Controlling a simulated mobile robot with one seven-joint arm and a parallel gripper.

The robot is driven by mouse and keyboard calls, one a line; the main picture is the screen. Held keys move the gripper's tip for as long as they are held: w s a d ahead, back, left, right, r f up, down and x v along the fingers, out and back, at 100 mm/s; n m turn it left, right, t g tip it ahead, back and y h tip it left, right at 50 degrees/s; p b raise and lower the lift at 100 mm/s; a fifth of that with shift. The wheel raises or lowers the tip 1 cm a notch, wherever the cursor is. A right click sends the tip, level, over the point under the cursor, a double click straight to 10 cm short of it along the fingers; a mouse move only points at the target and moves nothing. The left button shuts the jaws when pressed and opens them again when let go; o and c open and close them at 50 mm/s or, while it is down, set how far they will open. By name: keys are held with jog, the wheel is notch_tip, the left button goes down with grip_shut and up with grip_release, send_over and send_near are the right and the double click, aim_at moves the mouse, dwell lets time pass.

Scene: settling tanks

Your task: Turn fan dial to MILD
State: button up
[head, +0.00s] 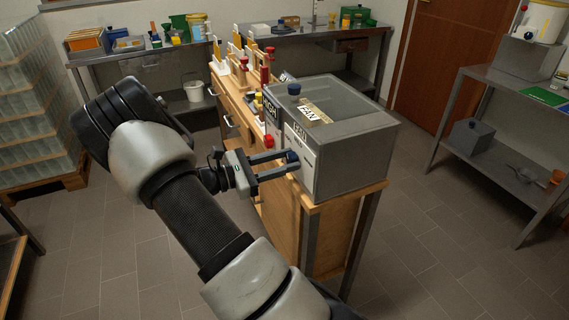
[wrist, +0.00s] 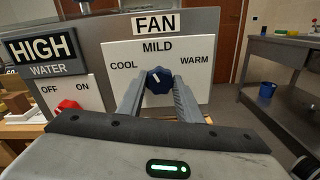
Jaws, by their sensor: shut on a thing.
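The fan dial is a dark blue knob (wrist: 158,80) on a white plate (wrist: 195,75) marked COOL at left, MILD at top and WARM at right, under a FAN label (wrist: 156,23). A small pale pointer mark on the knob seems to lean up and left, between COOL and MILD; the exact setting is hard to tell. My gripper (wrist: 160,86) is shut on the knob, one finger on each side. In the head view my gripper (head: 289,163) reaches the front of the grey box (head: 345,160), and the fingers partly hide the knob (head: 292,156).
Left of the dial are a HIGH WATER label (wrist: 47,48) and a red OFF/ON switch (wrist: 68,106). The box stands on a wooden bench (head: 330,235) with another blue knob (head: 294,88) on top. A metal shelf (head: 500,150) stands at right.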

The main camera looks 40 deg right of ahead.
jog(key=m+b, duration=0.1)
jog(key=m, duration=0.3)
jog(key=shift+m, duration=0.4)
jog(key=shift+b, duration=0.3)
jog(key=o, duration=1)
jog(key=shift+o, duration=0.2)
jog(key=p+v, duration=0.1)
jog(key=v, duration=1.6)
jog(key=shift+a, duration=0.25)
jog(key=shift+s, duration=0.1)
